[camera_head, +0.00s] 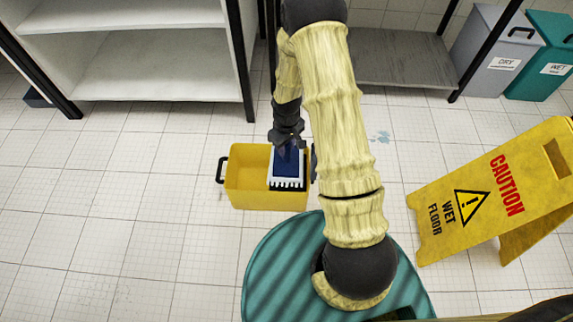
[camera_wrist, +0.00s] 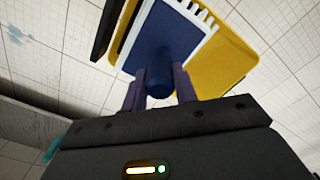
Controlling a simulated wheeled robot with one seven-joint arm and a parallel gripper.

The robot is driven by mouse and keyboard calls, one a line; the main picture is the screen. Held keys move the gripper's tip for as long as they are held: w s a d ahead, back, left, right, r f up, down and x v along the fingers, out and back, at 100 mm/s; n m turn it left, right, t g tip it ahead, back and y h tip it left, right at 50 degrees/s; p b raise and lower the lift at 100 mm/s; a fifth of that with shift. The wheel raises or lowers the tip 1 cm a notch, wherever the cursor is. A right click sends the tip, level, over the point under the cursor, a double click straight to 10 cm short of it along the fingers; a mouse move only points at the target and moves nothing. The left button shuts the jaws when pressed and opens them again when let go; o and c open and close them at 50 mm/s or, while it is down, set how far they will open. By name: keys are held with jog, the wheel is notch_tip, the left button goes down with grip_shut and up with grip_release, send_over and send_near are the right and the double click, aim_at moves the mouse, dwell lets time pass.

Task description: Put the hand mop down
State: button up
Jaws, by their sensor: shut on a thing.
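The hand mop (camera_head: 288,163) has a blue head with a white fringed edge. It shows over the right part of a yellow bucket (camera_head: 247,187) that stands on the floor. In the wrist view the mop (camera_wrist: 160,45) has a round dark blue handle, and the fingers of my gripper (camera_wrist: 160,88) are shut on that handle from both sides. The yellow bucket (camera_wrist: 238,58) lies behind the mop in that view. I cannot tell whether the mop touches the bucket. My gripper (camera_head: 287,140) is above the mop in the head view, partly dark and hard to make out.
A yellow caution sign (camera_head: 490,190) stands on the floor at the right. White shelves (camera_head: 150,70) stand at the back left, and a grey bin (camera_head: 495,52) and a teal bin (camera_head: 542,58) at the back right. The tiled floor left of the bucket is clear.

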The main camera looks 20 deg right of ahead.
aim_at(286, 158)
jog(key=shift+f, duration=1.05)
jog(key=shift+f+b, duration=1.75)
jog(key=shift+f, duration=0.75)
jog(key=shift+f, duration=0.2)
jog(key=o, duration=0.9)
jog(key=shift+r, duration=0.1)
notch_tip(286, 158, up, 11)
jog(key=p, duration=0.6)
jog(key=shift+r+p, duration=0.1)
jog(key=shift+p, duration=0.25)
jog(key=shift+r, duration=0.5)
